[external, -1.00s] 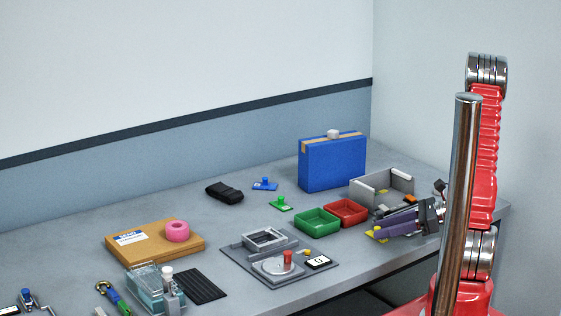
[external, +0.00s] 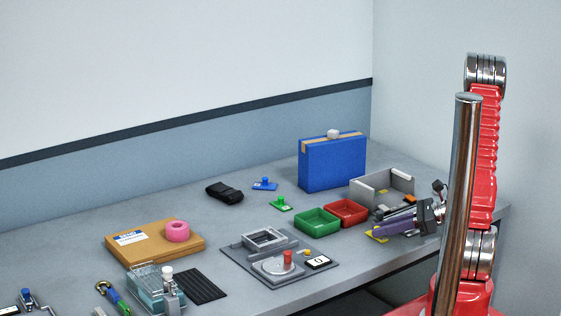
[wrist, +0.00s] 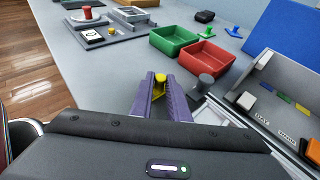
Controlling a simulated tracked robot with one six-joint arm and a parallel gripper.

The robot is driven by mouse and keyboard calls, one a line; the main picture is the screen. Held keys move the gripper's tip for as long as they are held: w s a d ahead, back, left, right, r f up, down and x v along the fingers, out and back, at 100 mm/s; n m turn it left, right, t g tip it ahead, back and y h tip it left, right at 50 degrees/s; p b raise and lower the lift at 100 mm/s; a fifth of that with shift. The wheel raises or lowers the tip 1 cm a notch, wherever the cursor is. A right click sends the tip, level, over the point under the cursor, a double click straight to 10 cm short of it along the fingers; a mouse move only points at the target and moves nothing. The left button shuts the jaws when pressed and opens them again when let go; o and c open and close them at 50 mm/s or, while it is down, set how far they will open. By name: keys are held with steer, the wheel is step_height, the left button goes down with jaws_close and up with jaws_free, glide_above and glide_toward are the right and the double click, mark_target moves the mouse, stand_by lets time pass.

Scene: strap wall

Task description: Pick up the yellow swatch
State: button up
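The yellow swatch (external: 376,237) lies flat on the bench near its front edge, below the red bin. It has an upright yellow knob (wrist: 160,78). My gripper (external: 384,232) points its purple fingers at the swatch. In the wrist view, the gripper (wrist: 161,82) has one finger on each side of the knob, with little gap showing. I cannot tell whether the fingers touch it. In the external view the fingers hide the knob and part of the swatch.
A green bin (external: 317,222) and a red bin (external: 346,212) stand just behind the gripper. A grey open-fronted holder (external: 366,192) with colour tabs is close by. Green (external: 280,204) and blue (external: 265,185) swatches lie farther back. A grey fixture (external: 240,253) stands left.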

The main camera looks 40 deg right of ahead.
mark_target(383, 237)
jaws_close()
steer(key=shift+r, duration=0.1)
step_height(383, 237, up, 10)
stand_by(0.8)
stand_by(0.5)
